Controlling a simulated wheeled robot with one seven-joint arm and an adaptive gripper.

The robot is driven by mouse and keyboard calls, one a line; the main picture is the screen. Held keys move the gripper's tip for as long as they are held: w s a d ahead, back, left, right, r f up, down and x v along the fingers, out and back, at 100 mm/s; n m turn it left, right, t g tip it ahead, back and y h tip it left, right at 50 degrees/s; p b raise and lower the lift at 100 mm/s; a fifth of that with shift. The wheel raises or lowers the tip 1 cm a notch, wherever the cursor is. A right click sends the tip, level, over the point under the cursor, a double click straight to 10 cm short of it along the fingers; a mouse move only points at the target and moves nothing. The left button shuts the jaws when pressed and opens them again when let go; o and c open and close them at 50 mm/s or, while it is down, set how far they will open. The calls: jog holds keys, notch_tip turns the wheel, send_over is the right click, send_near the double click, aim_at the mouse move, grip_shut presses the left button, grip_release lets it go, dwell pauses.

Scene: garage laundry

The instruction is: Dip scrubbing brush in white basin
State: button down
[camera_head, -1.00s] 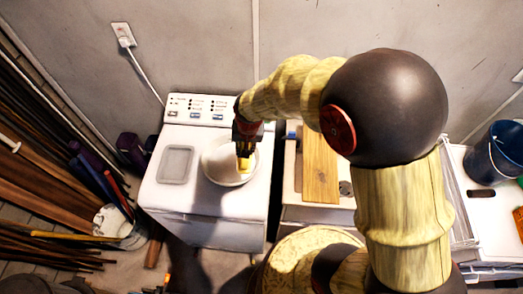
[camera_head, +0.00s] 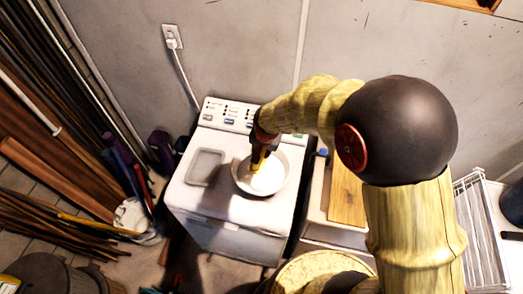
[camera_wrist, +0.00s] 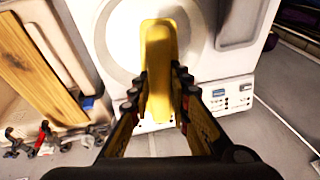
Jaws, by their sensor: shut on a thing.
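My gripper (camera_head: 260,157) is shut on the yellow scrubbing brush (camera_wrist: 158,65), which extends ahead between the fingers (camera_wrist: 158,97) in the wrist view. The white basin (camera_head: 285,181) is round and stands on top of the white washing machine. In the head view, the gripper points down over the basin's far part, with a small yellow part showing at its tip. The basin also shows behind the brush in the wrist view (camera_wrist: 117,45). I cannot tell whether the brush touches the basin's inside. The brush's bristles are hidden.
The washing machine (camera_head: 215,222) has a grey square lid panel (camera_head: 205,167) left of the basin. A wooden board (camera_head: 346,198) lies to the right, and a white wire rack (camera_head: 480,235) is farther right. Long wooden planks (camera_head: 60,180) lean at the left.

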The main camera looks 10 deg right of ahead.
notch_tip(320, 180, down, 4)
jog(key=shift+f+b, duration=0.1)
jog(key=shift+b, duration=0.75)
notch_tip(320, 180, down, 7)
jog(key=b, duration=0.5)
jog(key=shift+b, duration=0.35)
dwell(0.4)
jog(key=shift+r+p, duration=2.9)
jog(key=shift+r, duration=2.6)
